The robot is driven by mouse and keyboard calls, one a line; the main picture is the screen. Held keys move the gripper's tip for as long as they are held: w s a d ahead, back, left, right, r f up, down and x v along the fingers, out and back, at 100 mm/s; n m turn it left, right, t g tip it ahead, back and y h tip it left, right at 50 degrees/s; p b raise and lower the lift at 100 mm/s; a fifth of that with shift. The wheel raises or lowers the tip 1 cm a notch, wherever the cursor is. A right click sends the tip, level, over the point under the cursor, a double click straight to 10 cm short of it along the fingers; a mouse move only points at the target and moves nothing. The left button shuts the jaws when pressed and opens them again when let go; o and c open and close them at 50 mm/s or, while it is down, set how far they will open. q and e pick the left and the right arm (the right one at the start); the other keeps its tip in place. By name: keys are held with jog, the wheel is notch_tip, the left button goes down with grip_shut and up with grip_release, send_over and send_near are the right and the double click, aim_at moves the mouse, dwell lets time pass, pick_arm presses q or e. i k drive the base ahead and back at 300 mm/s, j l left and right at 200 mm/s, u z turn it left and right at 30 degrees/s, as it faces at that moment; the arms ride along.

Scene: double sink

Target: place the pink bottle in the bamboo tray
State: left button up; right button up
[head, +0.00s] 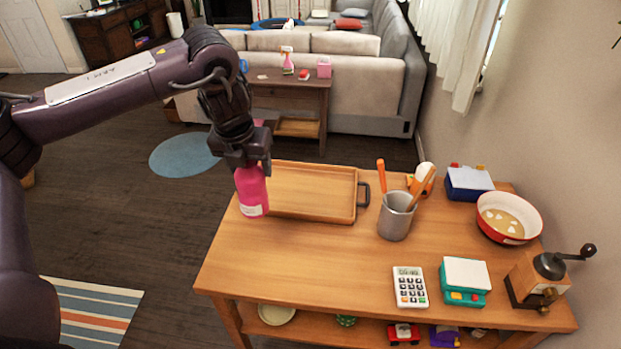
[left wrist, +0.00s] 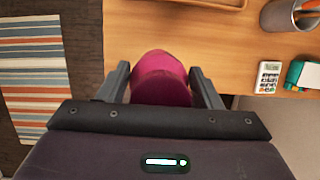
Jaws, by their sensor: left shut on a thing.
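The pink bottle (head: 252,194) is upright in my left gripper (head: 248,164), with a pale label low on its side. The gripper points down and is shut around the bottle's upper part. The bottle also shows between the two fingers in the left wrist view (left wrist: 161,78). The bamboo tray (head: 330,216) lies on the wooden table with a dark handle at its right end. The bottle is at the tray's left end and hides part of it. I cannot tell whether its base touches anything. My right gripper is not in view.
A grey utensil cup (head: 394,220) stands right of the tray. A red bowl (head: 509,216), a calculator (head: 410,287), a scale (head: 464,281) and a coffee grinder (head: 540,277) are farther right. The table's front left is clear.

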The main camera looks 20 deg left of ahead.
aim_at(303, 192)
jog(key=i, duration=0.95)
